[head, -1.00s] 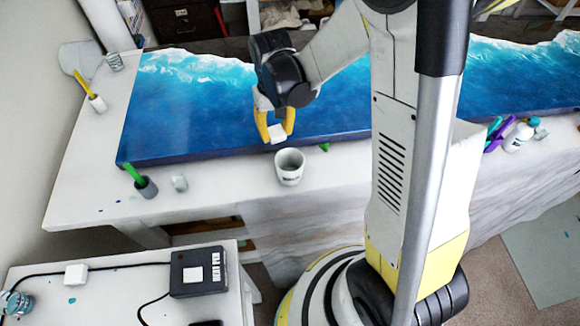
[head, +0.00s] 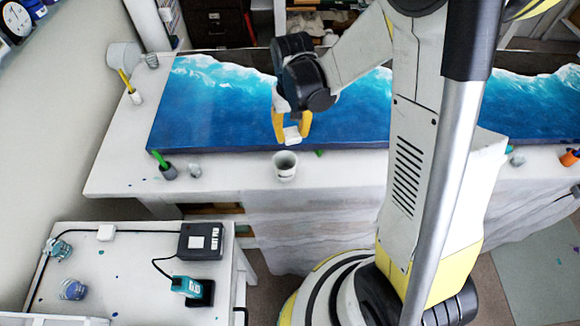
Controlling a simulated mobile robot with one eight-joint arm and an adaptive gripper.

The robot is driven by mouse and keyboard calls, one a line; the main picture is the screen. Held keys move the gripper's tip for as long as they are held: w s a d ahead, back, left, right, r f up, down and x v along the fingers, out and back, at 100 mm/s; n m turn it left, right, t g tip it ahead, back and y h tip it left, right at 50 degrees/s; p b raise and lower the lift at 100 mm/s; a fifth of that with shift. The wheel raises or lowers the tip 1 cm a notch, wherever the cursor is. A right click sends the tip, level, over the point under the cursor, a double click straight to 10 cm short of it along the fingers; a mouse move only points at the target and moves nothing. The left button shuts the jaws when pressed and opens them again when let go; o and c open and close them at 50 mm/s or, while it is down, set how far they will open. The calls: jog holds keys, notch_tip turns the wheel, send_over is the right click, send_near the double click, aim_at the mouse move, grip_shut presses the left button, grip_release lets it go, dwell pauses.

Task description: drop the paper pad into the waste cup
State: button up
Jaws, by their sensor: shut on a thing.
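My gripper (head: 291,131) has yellow fingers and points down, shut on a small white paper pad (head: 292,136). The pad is held just behind and above the waste cup (head: 285,168), over the front edge of the blue resin slab in the picture.
The blue-and-white resin slab (head: 222,118) fills most of the table. A grey cup with a green stick (head: 168,171) and a small clear cup (head: 195,170) stand left of the waste cup. A side table (head: 130,271) at lower left carries a dark labelled box (head: 201,240).

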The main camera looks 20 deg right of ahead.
jog(key=f+b, duration=0.1)
jog(key=f, duration=0.1)
jog(key=f+b, duration=0.1)
jog(key=f, duration=0.1)
jog(key=f+b, duration=0.1)
jog(key=f, duration=0.1)
jog(key=shift+w+a+b, duration=0.1)
jog(key=shift+w+b, duration=0.2)
jog(key=shift+b, duration=0.1)
jog(key=o, duration=1.2)
jog(key=shift+o, duration=0.2)
notch_tip(320, 180, up, 12)
jog(key=shift+r, duration=0.1)
